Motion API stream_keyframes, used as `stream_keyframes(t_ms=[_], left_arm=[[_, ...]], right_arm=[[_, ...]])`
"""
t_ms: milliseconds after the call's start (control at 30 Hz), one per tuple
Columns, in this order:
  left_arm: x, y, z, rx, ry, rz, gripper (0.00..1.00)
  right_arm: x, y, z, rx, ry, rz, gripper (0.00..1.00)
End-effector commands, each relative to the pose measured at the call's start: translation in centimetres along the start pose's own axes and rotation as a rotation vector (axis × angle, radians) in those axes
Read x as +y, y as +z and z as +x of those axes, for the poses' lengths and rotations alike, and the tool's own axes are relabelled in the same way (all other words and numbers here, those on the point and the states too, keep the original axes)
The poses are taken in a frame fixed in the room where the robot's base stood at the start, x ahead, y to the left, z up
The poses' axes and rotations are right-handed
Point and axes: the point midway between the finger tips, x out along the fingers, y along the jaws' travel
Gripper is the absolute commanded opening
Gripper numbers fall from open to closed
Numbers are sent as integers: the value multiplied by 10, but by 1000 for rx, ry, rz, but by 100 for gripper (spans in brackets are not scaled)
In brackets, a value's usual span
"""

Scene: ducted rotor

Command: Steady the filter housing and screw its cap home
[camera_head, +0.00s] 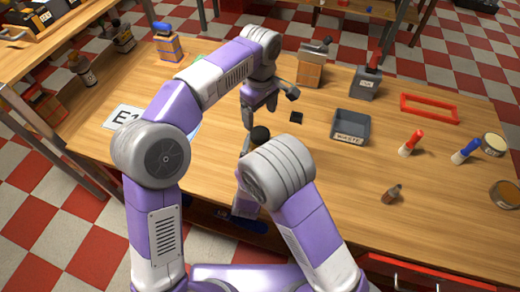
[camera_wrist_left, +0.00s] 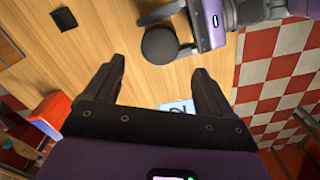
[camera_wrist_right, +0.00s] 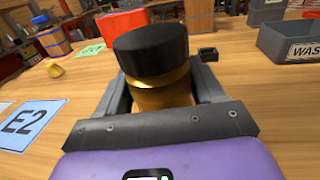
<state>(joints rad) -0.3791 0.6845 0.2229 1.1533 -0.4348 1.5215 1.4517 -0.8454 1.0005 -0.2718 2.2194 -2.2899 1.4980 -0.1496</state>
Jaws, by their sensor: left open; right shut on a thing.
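The filter housing (camera_wrist_right: 160,95) is a brass-coloured round body standing between the fingers of my right gripper (camera_wrist_right: 160,98), which is shut on it. A black cap (camera_wrist_right: 151,49) sits on top of the housing; I cannot tell how tightly. The cap shows in the head view (camera_head: 260,134) just below my left gripper, and in the left wrist view (camera_wrist_left: 159,45) as a dark disc. My left gripper (camera_wrist_left: 157,88) is open and empty, with the cap beyond its fingertips. In the head view my right gripper is largely hidden behind my arm.
A grey waste bin (camera_head: 350,127) stands right of the cap, with a small black square piece (camera_head: 296,117) between them. A red frame (camera_head: 430,108), red bottle (camera_head: 411,142), blue bottle (camera_head: 466,151) and small brown bottle (camera_head: 392,194) are farther right. An E2 card (camera_wrist_right: 28,124) lies left.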

Motion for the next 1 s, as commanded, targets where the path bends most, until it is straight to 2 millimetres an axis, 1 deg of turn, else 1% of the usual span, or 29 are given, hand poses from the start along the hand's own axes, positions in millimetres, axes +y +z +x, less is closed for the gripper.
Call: stream_keyframes(t_ms=[167,433,533,667,900,1000], left_arm=[[0,0,0,0,0,-48,84],[0,0,0,0,0,-47,84],[0,0,4,0,0,-47,84],[0,0,20,-1,-2,-47,84],[-1,0,58,-2,-3,-47,84],[0,0,69,-1,-1,-47,84]], right_arm=[[0,0,0,0,1,0,0],[0,0,0,0,1,0,0],[0,0,0,0,1,0,0],[0,0,0,0,1,0,0],[0,0,0,0,1,0,0],[0,0,0,0,1,0,0]])
